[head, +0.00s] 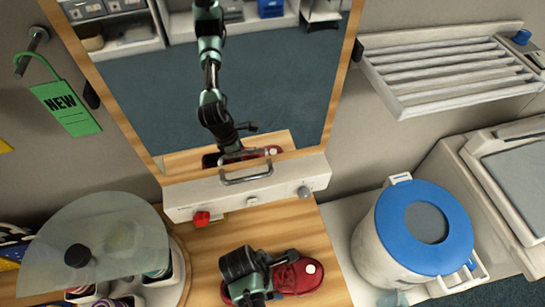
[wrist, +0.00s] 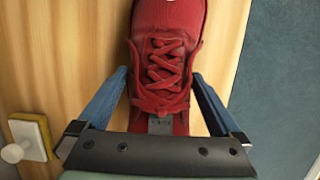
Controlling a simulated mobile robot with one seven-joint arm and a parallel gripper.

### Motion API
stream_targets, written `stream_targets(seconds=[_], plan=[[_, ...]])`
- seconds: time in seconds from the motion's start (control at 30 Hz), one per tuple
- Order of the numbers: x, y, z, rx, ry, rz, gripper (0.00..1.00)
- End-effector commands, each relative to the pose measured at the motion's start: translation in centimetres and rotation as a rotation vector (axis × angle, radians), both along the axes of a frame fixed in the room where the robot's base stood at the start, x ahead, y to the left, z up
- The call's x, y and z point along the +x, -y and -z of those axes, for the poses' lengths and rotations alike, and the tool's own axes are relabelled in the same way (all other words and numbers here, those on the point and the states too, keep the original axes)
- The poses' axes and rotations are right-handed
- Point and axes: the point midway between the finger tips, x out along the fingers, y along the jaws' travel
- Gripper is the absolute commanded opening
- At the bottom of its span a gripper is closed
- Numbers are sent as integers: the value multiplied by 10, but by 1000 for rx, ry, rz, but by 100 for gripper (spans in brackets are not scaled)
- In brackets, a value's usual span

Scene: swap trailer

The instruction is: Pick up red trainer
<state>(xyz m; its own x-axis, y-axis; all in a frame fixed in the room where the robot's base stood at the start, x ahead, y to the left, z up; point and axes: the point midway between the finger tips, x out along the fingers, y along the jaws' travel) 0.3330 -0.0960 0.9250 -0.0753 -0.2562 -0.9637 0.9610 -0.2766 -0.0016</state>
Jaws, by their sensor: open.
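The red trainer (head: 299,275) lies on the wooden top below the mirror, its toe to the right in the head view. It has a round white spot on it. In the wrist view the red trainer (wrist: 165,60) shows its laces and tongue, with the toe end cut off at the top. My gripper (wrist: 160,80) is open, with one blue finger on each side of the trainer. In the head view my gripper (head: 262,270) is over the trainer's heel end and hides part of it. I cannot tell whether the fingers touch the shoe.
A round tray with a clear cover (head: 95,240) stands left of the trainer. A white bucket with a blue lid (head: 425,225) stands to the right. A white knob (wrist: 14,152) is left in the wrist view.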

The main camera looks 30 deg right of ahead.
Motion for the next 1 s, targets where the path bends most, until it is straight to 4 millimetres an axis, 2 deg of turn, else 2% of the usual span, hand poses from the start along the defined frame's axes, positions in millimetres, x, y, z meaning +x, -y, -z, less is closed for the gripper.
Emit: stream_targets(seconds=[0.2, 0.23, 0.6, 0.7, 1.0], plan=[[0, 0, 1, 0, 1, 0, 100], [0, 0, 1, 0, 1, 0, 96], [0, 0, 1, 0, 1, 0, 30], [1, 0, 0, -1, 2, 0, 15], [1, 0, -3, -1, 3, 0, 15]])
